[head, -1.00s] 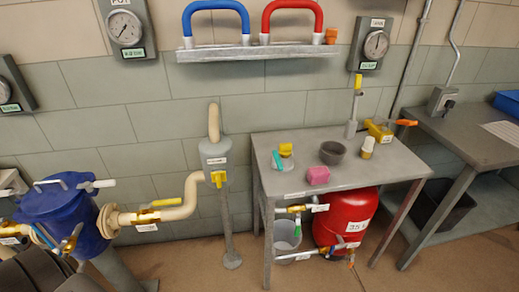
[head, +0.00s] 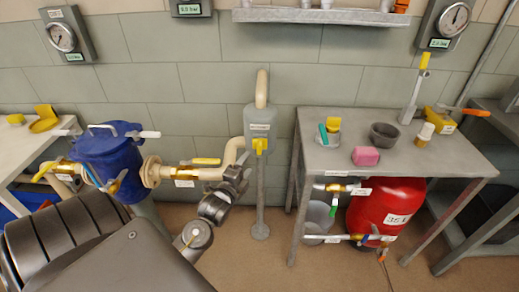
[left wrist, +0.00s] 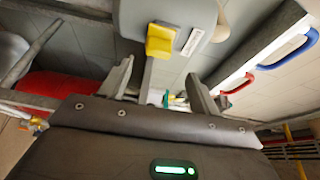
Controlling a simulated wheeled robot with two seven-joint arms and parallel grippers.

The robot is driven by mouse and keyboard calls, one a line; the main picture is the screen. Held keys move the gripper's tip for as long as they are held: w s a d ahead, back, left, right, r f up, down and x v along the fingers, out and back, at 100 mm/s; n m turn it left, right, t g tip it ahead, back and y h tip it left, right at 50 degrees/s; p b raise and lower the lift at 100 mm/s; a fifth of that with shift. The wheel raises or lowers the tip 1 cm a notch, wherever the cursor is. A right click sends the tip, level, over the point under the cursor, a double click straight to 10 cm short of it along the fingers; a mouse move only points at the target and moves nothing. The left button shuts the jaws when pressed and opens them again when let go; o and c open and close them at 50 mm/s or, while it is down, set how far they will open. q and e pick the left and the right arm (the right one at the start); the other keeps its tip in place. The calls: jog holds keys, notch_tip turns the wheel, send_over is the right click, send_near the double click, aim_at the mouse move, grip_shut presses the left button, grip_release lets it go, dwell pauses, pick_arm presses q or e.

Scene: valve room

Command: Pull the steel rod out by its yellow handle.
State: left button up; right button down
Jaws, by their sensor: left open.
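A steel rod (head: 414,92) with a yellow handle (head: 425,61) on top stands slightly tilted in a holder at the back right of the grey table. I cannot make out the rod in that view. My right gripper is not in view.
The grey table (head: 330,155) carries a dark bowl (head: 384,135), a pink block (head: 365,156) and a brass valve (head: 440,120). A red tank (head: 385,205) stands below. A blue vessel (head: 110,165) with pipes is at the left. The floor before the wall box is clear.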

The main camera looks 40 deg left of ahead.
aim_at(258, 151)
pick_arm(q)
jog(key=x, duration=0.9)
jog(key=shift+w, duration=0.35)
jog(key=shift+w+a+f, duration=0.1)
jog(key=shift+w+a, duration=0.1)
jog(key=shift+w, duration=0.4)
